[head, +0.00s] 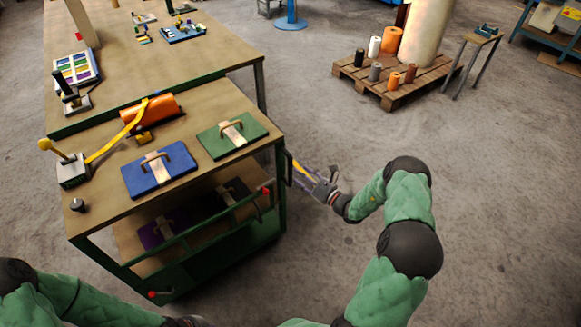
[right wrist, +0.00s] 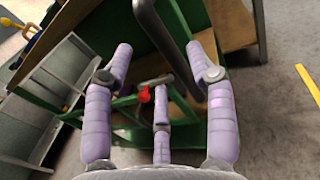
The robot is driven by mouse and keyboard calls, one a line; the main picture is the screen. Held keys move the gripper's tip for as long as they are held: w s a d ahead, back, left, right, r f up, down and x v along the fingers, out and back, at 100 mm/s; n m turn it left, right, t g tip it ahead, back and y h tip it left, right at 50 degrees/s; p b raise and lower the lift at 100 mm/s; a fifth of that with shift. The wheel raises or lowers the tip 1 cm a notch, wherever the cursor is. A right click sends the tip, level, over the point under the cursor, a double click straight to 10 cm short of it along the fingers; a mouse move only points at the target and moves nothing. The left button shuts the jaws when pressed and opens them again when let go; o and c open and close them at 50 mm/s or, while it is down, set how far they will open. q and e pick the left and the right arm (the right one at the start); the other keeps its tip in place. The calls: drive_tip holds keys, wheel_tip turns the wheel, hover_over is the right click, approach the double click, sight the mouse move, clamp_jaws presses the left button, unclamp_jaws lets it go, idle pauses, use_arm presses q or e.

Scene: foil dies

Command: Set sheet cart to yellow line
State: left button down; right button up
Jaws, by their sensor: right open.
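The sheet cart (head: 103,207) has a green frame and a wooden top and stands against the long table. A dark upright handle (head: 288,166) is on its right corner and shows as a dark bar in the right wrist view (right wrist: 180,45). My right gripper (head: 312,182) is open beside that handle, with its fingers spread on either side of the bar in the wrist view. I cannot tell if they touch it. A yellow line (right wrist: 308,84) lies on the floor right of the cart, mostly hidden by the gripper in the head view.
A blue die (head: 160,176) and a green die (head: 222,143) lie on the cart top beside an orange roll (head: 160,108). A red knob (right wrist: 143,94) is near the handle. A pallet (head: 375,84) with rolls stands at the back right. The floor right of the cart is clear.

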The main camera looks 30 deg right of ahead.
sight(291, 167)
drive_tip(key=b+x, duration=0.1)
drive_tip(key=x, duration=0.6)
drive_tip(key=shift+f+b, duration=0.1)
drive_tip(key=shift+b, duration=0.3)
drive_tip(key=shift+c, duration=0.2)
clamp_jaws()
